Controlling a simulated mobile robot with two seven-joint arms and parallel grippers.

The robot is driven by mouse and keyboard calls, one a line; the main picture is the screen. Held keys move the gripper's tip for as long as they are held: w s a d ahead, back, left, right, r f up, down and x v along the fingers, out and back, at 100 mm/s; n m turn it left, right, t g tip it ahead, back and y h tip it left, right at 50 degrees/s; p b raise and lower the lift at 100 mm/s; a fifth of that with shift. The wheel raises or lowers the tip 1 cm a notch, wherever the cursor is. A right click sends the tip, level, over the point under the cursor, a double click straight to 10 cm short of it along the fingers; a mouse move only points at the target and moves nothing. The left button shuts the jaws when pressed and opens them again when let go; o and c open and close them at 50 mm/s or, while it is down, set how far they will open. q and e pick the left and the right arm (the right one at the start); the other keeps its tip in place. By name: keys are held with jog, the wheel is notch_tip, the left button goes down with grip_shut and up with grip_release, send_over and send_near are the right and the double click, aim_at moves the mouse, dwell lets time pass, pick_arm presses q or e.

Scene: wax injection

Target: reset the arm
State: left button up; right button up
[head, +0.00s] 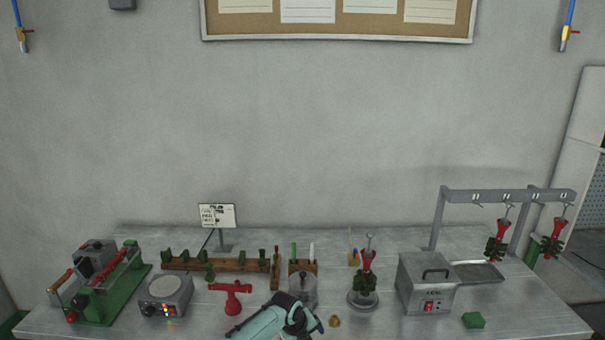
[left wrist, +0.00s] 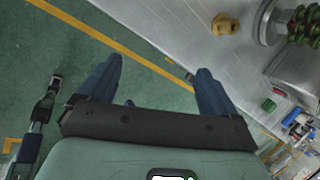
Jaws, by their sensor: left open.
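My left gripper (left wrist: 158,72) is open and empty in the left wrist view, its two dark blue fingers spread apart. Green floor and the table's front edge lie beyond them. In the head view, part of my teal and black arm (head: 264,322) shows at the bottom middle, at the table's front edge; its fingertips do not show there. A small brass-coloured piece (head: 334,321) stands on the table just right of the arm; it also shows in the left wrist view (left wrist: 226,24), apart from the fingers. My right gripper cannot be made out.
The grey table (head: 375,329) carries a green-based machine (head: 97,285), a heater (head: 166,296), a red tool (head: 231,297), a wax tree on a round base (head: 363,300), a grey box unit (head: 424,285), a hanging rack (head: 508,195) and a green block (head: 474,320).

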pick_arm(q)
jog(key=s+a+f+n+g+h, duration=0.2)
jog(key=s+a+f+n+g, duration=0.1)
jog(key=s+f+n, duration=1.55)
jog(key=s+a+f+n, duration=0.2)
jog(key=s+n, duration=0.3)
jog(key=s, duration=0.3)
jog(key=s+a+f+n, duration=0.2)
jog(key=s+a+n, duration=0.2)
jog(key=s, duration=0.4)
jog(key=s+a+f+n+g+y, duration=0.1)
jog(key=s+a+f+n, duration=0.1)
jog(key=s+a+n, duration=0.2)
jog(key=s+n, duration=0.3)
jog(key=s, duration=0.2)
jog(key=shift+f, duration=0.3)
pick_arm(e)
jog(key=s+d+f+n+g+h, duration=0.1)
jog(key=s+f+n, duration=0.2)
jog(key=s, duration=0.6)
jog(key=s+d+f+n+g+h, duration=0.1)
jog(key=s+d+f+n+h, duration=0.1)
jog(key=s+n, duration=0.5)
jog(key=s+d+f+n+g+h, duration=0.1)
jog(key=s+f+n, duration=0.4)
jog(key=s, duration=0.5)
jog(key=shift+s+d+g+h, duration=0.3)
jog(key=shift+s+g+h, duration=0.1)
jog(key=shift+h, duration=0.2)
